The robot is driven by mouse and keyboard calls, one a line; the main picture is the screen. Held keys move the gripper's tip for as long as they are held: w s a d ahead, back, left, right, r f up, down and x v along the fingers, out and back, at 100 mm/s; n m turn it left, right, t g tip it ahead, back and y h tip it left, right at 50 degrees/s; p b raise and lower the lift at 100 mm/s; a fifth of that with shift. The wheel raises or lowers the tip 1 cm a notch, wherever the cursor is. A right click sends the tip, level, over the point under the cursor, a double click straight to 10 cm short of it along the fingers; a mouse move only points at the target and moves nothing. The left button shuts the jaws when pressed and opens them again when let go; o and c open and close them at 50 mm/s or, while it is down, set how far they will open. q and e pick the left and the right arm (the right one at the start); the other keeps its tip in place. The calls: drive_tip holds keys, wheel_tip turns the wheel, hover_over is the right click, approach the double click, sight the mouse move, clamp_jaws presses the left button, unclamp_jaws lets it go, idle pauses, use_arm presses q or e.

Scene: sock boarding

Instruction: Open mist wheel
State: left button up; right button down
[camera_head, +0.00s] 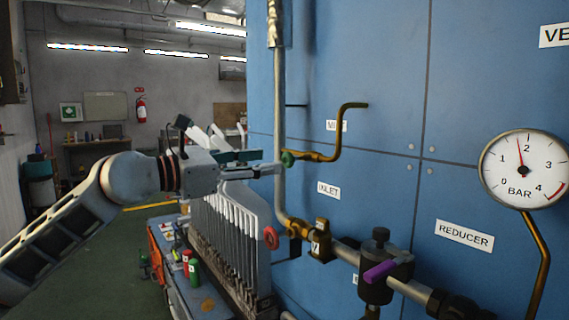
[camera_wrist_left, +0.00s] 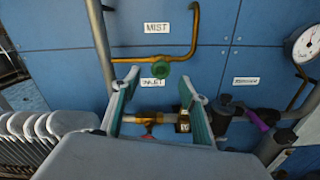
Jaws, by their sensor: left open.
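The mist wheel is a small green handwheel (camera_head: 288,158) on a brass pipe, beside the MIST label (camera_head: 334,126) on the blue panel. In the left wrist view the green wheel (camera_wrist_left: 160,71) is ahead of the fingers, a little above the gap between their tips. My left gripper (camera_head: 280,168) is close to the wheel in the head view. Its two green-padded fingers (camera_wrist_left: 160,82) are spread apart, with nothing seen between the pads. Whether a fingertip touches the wheel cannot be told. My right gripper does not show.
A red handwheel (camera_head: 271,237) sits below, near the INLET label (camera_head: 328,189). A reducer with a purple handle (camera_head: 380,271) and a pressure gauge (camera_head: 524,168) are to the right. A row of grey sock boards (camera_head: 229,232) stands below my left arm.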

sight(285, 159)
use_arm(q)
drive_tip(key=x, duration=0.3)
drive_tip(key=b+x, duration=0.1)
drive_tip(key=x, duration=0.2)
drive_tip(key=shift+d+f, duration=0.1)
drive_tip(key=shift+f, duration=0.1)
drive_tip(key=shift+w+d+r, duration=0.15)
drive_tip(key=shift+w+d, duration=0.1)
drive_tip(key=shift+d, duration=0.15)
drive_tip(key=c, duration=1.1)
